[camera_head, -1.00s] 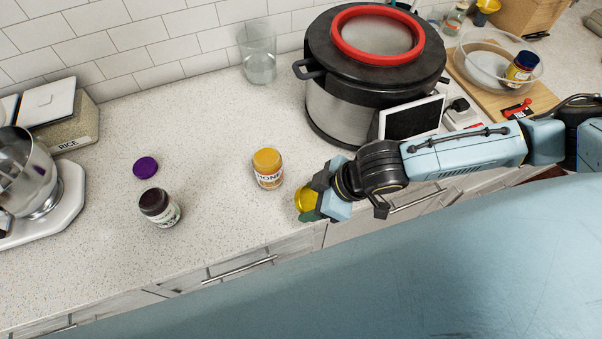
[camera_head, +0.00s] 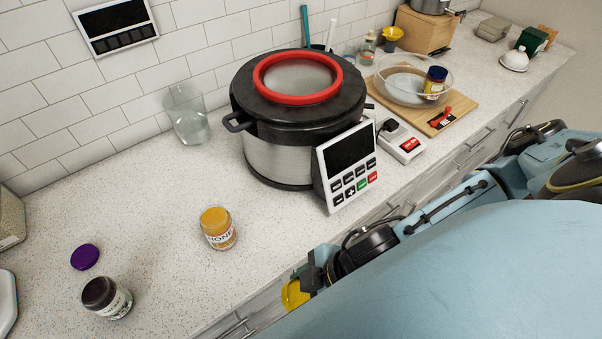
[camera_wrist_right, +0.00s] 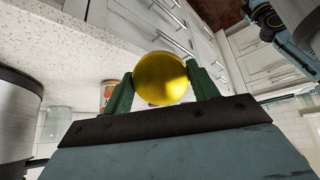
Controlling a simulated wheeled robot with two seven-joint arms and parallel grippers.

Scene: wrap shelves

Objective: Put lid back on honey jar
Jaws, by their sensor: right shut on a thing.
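The honey jar (camera_head: 218,229) stands upright and lidless on the counter, left of my right gripper in the head view. Its label faces me. My right gripper (camera_head: 298,288) is shut on the yellow lid (camera_head: 293,295), beyond the counter's front edge and apart from the jar. In the right wrist view the round lid (camera_wrist_right: 160,78) sits between the two green fingers of my right gripper (camera_wrist_right: 162,86). Part of the jar (camera_wrist_right: 108,92) shows behind a finger there. My left gripper is not in view.
A dark jar (camera_head: 106,298) and a purple lid (camera_head: 85,257) are at the left. A large cooker (camera_head: 290,150) with a control panel (camera_head: 348,165) stands right of the honey jar. A clear glass (camera_head: 187,118) stands by the wall. The counter around the honey jar is clear.

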